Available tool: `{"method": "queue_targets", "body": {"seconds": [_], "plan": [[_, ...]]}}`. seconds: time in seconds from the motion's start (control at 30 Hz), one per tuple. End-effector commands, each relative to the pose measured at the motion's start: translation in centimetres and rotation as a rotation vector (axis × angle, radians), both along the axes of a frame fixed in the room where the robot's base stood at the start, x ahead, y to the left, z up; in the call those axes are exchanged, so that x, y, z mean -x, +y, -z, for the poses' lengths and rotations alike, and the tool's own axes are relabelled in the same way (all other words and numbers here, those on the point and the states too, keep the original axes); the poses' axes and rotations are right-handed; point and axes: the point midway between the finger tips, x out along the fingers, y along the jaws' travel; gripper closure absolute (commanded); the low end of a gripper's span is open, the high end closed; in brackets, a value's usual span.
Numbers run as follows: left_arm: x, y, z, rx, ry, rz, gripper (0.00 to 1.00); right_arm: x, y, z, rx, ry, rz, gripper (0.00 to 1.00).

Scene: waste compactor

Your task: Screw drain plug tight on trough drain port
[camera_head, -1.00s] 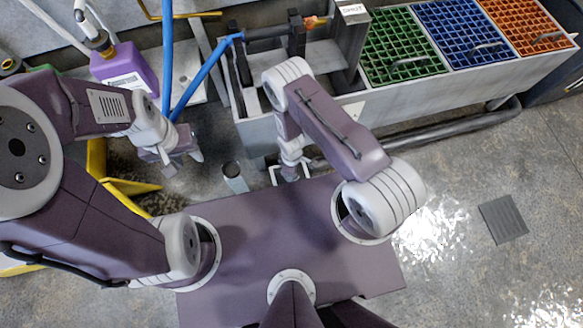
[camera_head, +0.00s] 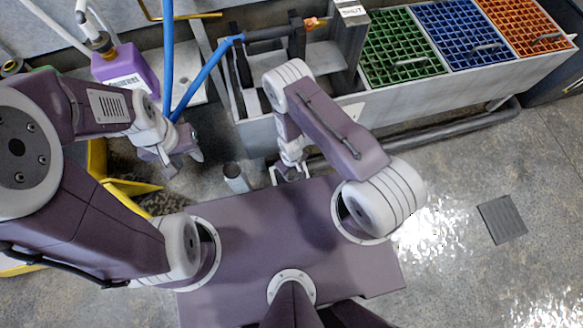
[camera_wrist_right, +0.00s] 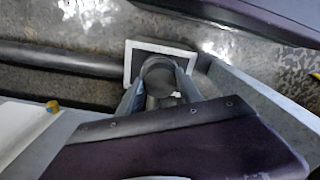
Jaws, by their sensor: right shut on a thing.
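The grey metal trough (camera_head: 410,110) runs along the wall, with its front face towards me. My right gripper (camera_head: 290,173) is low in front of the trough's left part. In the right wrist view, my right gripper (camera_wrist_right: 159,92) has a finger on each side of a dark round piece, which looks like the drain plug (camera_wrist_right: 159,76), and is shut on it. A pale square frame (camera_wrist_right: 131,62) surrounds that spot. I cannot see the drain port's thread or how the plug sits on it. My left gripper (camera_head: 180,163) hangs empty with its fingers apart.
Green (camera_head: 400,50), blue (camera_head: 460,38) and orange (camera_head: 525,25) grates cover the trough's right part. A purple jug (camera_head: 126,70) and blue hoses (camera_head: 205,75) are at the left. A short grey cylinder (camera_head: 235,178) stands between my grippers. A dark pipe (camera_head: 440,128) runs below the trough.

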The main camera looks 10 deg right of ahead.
Motion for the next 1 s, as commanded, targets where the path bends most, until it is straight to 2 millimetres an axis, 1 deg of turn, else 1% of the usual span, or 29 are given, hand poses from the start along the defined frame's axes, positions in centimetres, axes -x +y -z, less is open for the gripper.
{"method": "queue_targets", "body": {"seconds": [0.03, 0.1, 0.2, 0.4, 0.43, 0.47, 0.5, 0.53, 0.77, 0.8, 1.0], "plan": [[0.0, 0.0, -0.19, 0.0, 0.0, 0.0, 0.64, -0.09, 0.02, -0.11, -0.001, -0.002, 0.09, 1.0], [0.0, 0.01, -0.26, 0.0, 0.0, 0.0, 0.64, -0.08, 0.03, -0.09, 0.0, -0.002, 0.215, 1.0], [0.0, 0.0, -0.28, 0.0, 0.0, 0.0, 0.64, -0.08, 0.02, -0.04, -0.001, -0.002, 0.317, 1.0], [0.0, 0.01, -0.26, 0.0, 0.0, 0.0, 0.64, -0.09, 0.02, 0.0, -0.001, -0.002, 0.333, 1.0], [0.0, 0.01, -0.26, 0.0, 0.0, 0.0, 0.64, -0.09, 0.02, 0.0, -0.001, -0.002, 0.332, 0.55], [0.0, 0.01, -0.26, 0.0, 0.0, 0.0, 0.64, -0.08, 0.02, -0.01, -0.001, -0.002, 0.332, 0.47], [0.0, 0.01, -0.26, 0.0, 0.0, 0.0, 0.64, -0.08, 0.02, -0.01, -0.001, -0.002, 0.332, 0.36], [0.0, 0.0, -0.26, 0.0, 0.0, 0.0, 0.64, -0.08, 0.03, -0.01, -0.001, -0.002, 0.331, 0.32], [0.0, 0.0, -0.26, 0.0, 0.0, 0.0, 0.64, -0.04, 0.01, 0.0, -0.001, -0.001, 0.33, 0.32], [0.0, 0.0, -0.25, 0.0, 0.0, 0.0, 0.64, -0.03, 0.0, 0.01, -0.001, -0.001, 0.33, 0.36], [0.0, 0.0, -0.26, 0.0, 0.0, 0.0, 0.64, -0.01, 0.0, 0.0, 0.0, 0.0, 0.328, 0.36]]}}
